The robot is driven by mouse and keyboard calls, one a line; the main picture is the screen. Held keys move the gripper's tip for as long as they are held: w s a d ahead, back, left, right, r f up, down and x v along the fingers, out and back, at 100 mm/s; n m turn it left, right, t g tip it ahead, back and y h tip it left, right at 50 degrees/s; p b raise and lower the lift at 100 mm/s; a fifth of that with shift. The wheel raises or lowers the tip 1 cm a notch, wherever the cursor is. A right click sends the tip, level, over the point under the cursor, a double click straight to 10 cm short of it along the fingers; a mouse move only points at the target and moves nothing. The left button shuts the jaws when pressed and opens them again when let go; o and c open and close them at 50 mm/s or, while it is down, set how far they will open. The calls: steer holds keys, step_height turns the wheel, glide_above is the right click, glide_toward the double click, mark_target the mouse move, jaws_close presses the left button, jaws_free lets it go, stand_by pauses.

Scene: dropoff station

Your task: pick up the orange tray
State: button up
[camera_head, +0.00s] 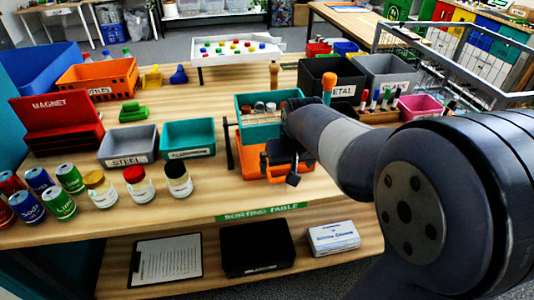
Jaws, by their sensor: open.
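An orange tray (251,167) stands near the front edge of the sorting table, right of centre. A teal basket (259,108) appears directly behind or above it; I cannot tell whether it rests on the orange tray. My gripper (291,172) is at the tray's right front side, with its jaws open. The arm and gripper hide the tray's right part. I cannot tell whether a finger touches the tray.
A grey bin (128,145) labelled steel and a teal bin (188,138) stand to the left. Several cans and jars (138,183) line the front left. A black bin (332,75) is behind. The table front between jars and tray is clear.

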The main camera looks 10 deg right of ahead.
mark_target(283, 174)
steer(key=shift+a+x, duration=0.2)
steer(key=shift+x, duration=2.85)
steer(key=c, duration=1.3)
steer(key=shift+r, duration=0.1)
steer(key=shift+r, duration=1.75)
steer(key=s+b, duration=0.1)
steer(key=s, duration=1.7)
